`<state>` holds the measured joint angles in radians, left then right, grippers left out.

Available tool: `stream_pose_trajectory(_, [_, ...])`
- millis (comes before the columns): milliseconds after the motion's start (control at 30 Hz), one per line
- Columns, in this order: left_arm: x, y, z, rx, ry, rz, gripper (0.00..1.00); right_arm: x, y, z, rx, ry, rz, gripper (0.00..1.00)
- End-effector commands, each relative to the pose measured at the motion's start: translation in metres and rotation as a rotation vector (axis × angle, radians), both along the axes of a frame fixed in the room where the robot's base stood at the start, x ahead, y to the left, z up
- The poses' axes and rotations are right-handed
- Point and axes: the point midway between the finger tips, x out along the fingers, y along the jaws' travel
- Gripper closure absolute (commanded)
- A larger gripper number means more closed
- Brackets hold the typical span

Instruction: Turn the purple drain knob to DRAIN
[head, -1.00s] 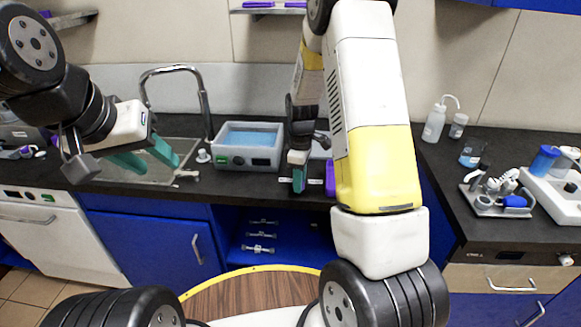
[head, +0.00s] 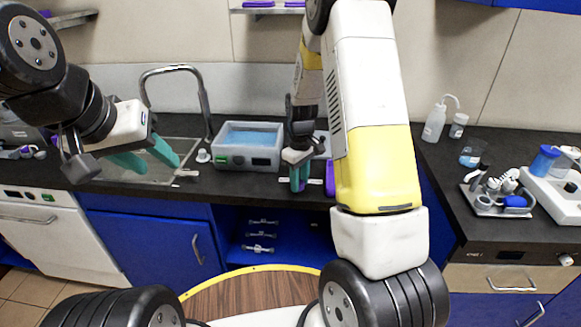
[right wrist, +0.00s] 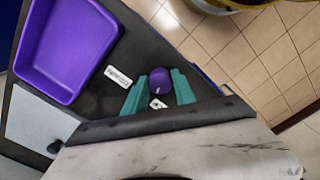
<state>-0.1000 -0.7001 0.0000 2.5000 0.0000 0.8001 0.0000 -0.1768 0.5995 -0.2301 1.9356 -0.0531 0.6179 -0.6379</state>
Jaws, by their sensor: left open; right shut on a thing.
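The purple drain knob (right wrist: 161,81) shows in the right wrist view as a round purple ball with a small pale mark at its lower edge. My right gripper (right wrist: 160,88) has its two teal fingers on either side of the knob and is shut on it. In the head view my right gripper (head: 299,182) points down at the front edge of the counter, and the knob is hidden there. White labels (right wrist: 118,76) lie near the fingers, their text too small to read. My left gripper (head: 157,160) is open and empty above the sink's front edge.
A purple tray (right wrist: 102,48) lies close to the fingers in the right wrist view. A grey water bath (head: 232,158) stands left of my right gripper. The sink tap (head: 207,110) rises behind. Bottles and instruments stand on the right counter (head: 450,195).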

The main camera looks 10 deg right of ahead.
Motion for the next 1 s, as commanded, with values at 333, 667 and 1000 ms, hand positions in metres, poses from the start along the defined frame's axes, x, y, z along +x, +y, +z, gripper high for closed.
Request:
stream_pose_trajectory(333, [0.0,0.0,0.0,0.0,0.0,0.0,0.56,0.0005,0.0009,0.0009,-0.001,-0.003,-0.327,1.0])
stream_pose_trajectory(667, [0.0,0.0,0.0,0.0,0.0,0.0,0.56,0.0006,0.0018,0.0011,0.0,-0.003,-0.641,1.0])
stream_pose_trajectory(1000, [0.0,0.0,0.0,0.0,0.0,0.0,0.56,0.0009,0.0022,0.0013,0.001,-0.003,-0.933,1.0])
